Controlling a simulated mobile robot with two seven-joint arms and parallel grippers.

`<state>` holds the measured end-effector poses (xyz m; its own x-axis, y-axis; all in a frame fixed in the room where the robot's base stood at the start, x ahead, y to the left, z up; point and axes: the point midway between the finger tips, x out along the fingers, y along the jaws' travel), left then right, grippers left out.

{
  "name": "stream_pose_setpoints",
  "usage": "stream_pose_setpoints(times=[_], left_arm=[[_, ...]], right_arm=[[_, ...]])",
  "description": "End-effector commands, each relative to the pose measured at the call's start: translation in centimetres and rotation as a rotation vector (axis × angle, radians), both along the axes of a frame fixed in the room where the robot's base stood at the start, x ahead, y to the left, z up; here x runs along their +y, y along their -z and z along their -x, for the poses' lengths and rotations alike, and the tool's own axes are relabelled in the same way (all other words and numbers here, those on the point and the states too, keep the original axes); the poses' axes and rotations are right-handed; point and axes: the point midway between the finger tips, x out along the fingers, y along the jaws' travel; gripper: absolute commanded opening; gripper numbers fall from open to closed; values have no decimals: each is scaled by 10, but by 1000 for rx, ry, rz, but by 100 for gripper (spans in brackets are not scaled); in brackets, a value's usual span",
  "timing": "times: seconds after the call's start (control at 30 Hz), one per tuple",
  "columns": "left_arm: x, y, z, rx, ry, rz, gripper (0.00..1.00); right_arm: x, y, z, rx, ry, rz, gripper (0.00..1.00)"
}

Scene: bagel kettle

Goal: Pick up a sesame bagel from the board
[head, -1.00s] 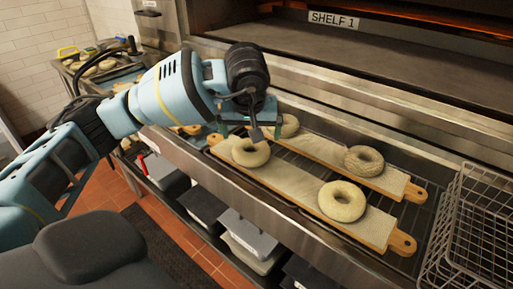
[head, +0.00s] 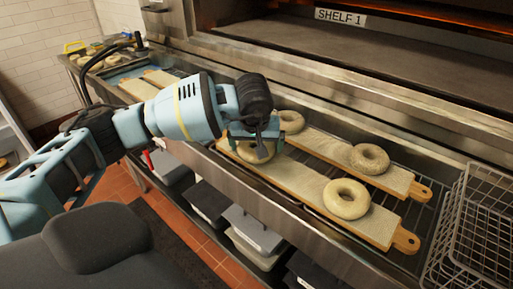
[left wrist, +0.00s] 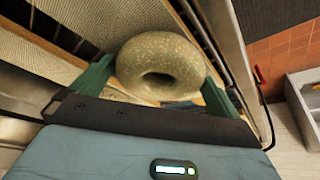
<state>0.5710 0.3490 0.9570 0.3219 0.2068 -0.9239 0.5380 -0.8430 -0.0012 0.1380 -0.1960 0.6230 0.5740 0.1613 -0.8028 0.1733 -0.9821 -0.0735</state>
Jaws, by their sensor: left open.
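A speckled bagel (head: 245,153) lies at the left end of the near board (head: 300,180), partly hidden by my left gripper (head: 256,143). The left wrist view shows this bagel (left wrist: 160,80) between the two green fingers of my left gripper (left wrist: 160,90), which are open, one on each side. Whether either finger touches it I cannot tell. A second bagel (head: 346,209) lies toward the right end of the near board. Two more bagels, one left (head: 291,122) and one right (head: 369,167), lie on the far board (head: 330,151). My right gripper is not in view.
A wire basket (head: 470,235) stands at the right. The oven shelf labelled SHELF 1 (head: 340,17) is behind the boards. A metal front rail (head: 290,205) runs along the near side. Grey bins (head: 250,235) sit below.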

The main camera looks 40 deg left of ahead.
Motion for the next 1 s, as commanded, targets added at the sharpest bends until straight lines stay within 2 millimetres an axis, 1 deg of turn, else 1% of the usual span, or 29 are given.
stream_pose_setpoints(times=[0.2,0.23,0.47,0.77,0.87,1.0], left_arm=[[0,1,-1,-1,0,0,100],[0,1,-1,-1,0,0,99],[0,0,-1,-2,1,1,69],[0,-2,-1,-3,1,1,68],[0,-7,-1,-5,2,2,68],[0,-21,-1,-5,2,2,68]], right_arm=[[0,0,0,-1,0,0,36],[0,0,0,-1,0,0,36],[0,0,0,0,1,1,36],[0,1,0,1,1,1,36],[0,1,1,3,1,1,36],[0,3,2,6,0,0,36]])
